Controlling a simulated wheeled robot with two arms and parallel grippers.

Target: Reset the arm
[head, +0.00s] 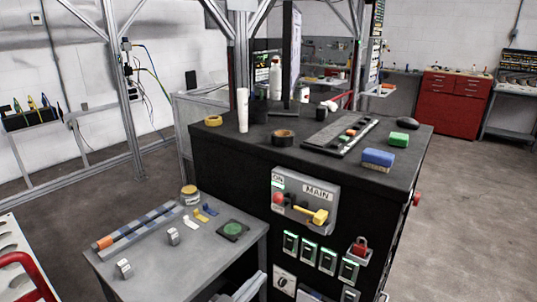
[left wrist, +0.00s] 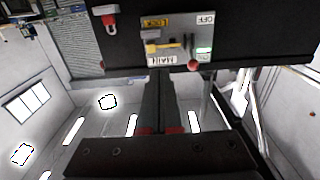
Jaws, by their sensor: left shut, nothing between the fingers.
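My left gripper (left wrist: 160,88) shows in the left wrist view, with its two dark fingers together and nothing between them. That view is upside down, and the fingers point towards the control panel marked MAIN (left wrist: 172,45). In the head view the MAIN panel (head: 305,200) is on the front of the black cabinet (head: 230,165). I cannot clearly make out the left gripper in the head view. My right gripper is in neither view.
A grey side table (head: 190,265) holds a striped bar, small metal blocks and a jar. Floor at right is clear.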

